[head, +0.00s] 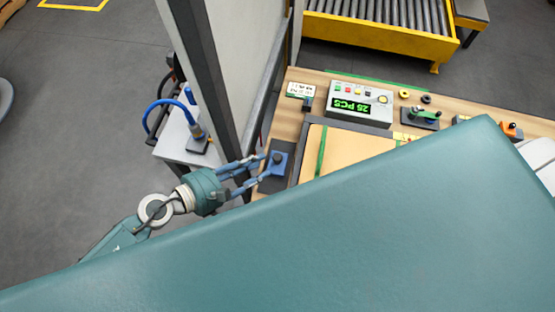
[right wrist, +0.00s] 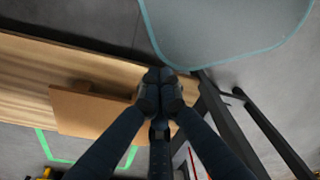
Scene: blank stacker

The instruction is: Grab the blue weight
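The weight does not show there.
A grey counter box (head: 358,102) reading "25 PCS" stands behind a framed tan panel (head: 350,152). A dark upright post (head: 210,75) rises close behind my left gripper. A large teal surface hides the bench's near side. A brown board (right wrist: 88,112) lies left of my right gripper.

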